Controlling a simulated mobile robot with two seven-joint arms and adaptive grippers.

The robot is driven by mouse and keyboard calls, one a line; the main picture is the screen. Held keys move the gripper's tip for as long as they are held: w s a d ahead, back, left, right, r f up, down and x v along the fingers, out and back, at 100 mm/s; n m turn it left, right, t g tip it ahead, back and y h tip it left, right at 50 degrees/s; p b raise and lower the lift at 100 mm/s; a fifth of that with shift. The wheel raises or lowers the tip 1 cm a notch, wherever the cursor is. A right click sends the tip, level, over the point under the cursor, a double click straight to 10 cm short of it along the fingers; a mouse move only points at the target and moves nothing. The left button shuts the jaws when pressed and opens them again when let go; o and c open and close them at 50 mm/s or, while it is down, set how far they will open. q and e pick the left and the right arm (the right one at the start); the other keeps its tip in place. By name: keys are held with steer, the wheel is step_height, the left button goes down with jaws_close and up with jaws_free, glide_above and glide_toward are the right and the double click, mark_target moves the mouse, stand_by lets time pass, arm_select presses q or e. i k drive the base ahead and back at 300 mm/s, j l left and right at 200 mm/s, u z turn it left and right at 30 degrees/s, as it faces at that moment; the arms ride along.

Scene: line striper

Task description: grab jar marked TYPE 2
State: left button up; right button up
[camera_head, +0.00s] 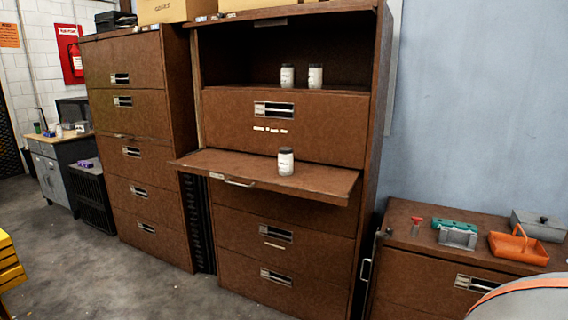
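Three small jars with dark lids and pale labels stand upright in the tall brown cabinet (290,205). The left upper jar (287,76) and the right upper jar (315,77) stand side by side, slightly apart, in the open top compartment. The lower jar (285,162) stands alone on the pulled-out shelf (230,166) below. The label print is too small to read, so I cannot tell which is TYPE 2. Neither of my grippers is in view.
A low brown cabinet (405,245) at right holds an orange tray (517,248), a grey box (538,226), a teal-and-grey item (457,236) and a red-handled tool (416,226). Another tall cabinet (130,110) stands left. The floor (110,275) in front is mostly clear. Yellow furniture (9,265) edges the left.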

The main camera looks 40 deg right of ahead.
mark_target(285, 153)
steer(key=l+z, duration=0.15)
steer(key=z, duration=1.2)
steer(key=i+j, duration=0.05)
